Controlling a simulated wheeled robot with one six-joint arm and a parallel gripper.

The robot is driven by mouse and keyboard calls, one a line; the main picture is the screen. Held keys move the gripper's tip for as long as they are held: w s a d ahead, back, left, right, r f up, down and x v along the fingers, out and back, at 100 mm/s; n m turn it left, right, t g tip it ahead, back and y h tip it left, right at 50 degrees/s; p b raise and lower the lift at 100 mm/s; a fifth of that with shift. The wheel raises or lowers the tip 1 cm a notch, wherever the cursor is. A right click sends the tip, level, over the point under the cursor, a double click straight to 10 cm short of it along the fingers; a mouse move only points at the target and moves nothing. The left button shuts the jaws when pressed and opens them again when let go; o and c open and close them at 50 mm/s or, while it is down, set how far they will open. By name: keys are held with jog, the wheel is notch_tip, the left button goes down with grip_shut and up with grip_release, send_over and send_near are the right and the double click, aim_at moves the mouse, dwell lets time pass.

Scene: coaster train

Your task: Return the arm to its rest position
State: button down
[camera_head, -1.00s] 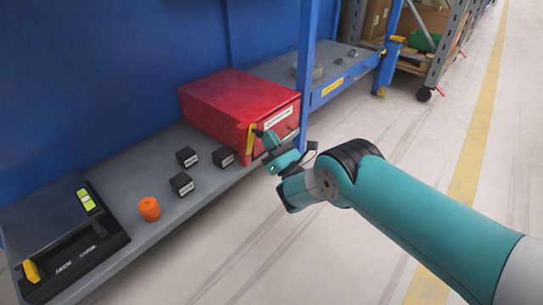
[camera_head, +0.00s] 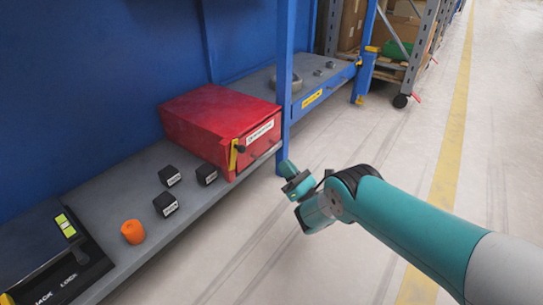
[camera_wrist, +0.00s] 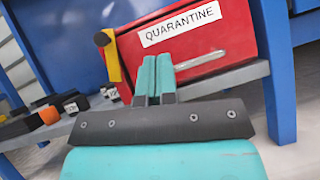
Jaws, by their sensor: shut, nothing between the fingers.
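My gripper (camera_head: 288,170) is off the front edge of the grey shelf, in front of the blue post and to the right of the red box. Its fingers are shut and empty. In the wrist view, my gripper (camera_wrist: 155,75) has its two teal fingers together, in front of the red box with the QUARANTINE label (camera_wrist: 180,23). The red box (camera_head: 215,120) stands on the shelf with its front closed. A yellow latch (camera_head: 233,155) with a dark knob is at the left of its front. My arm reaches in from the lower right.
Several small black blocks (camera_head: 165,205) and an orange cylinder (camera_head: 133,231) stand on the grey shelf (camera_head: 105,195). A black device (camera_head: 65,270) is at the lower left. A blue post (camera_head: 285,80) rises beside the box. The floor (camera_head: 440,130) to the right is clear.

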jog(key=shift+s+d+f, duration=0.15)
jog(key=shift+d+f, duration=0.2)
jog(key=shift+d, duration=0.35)
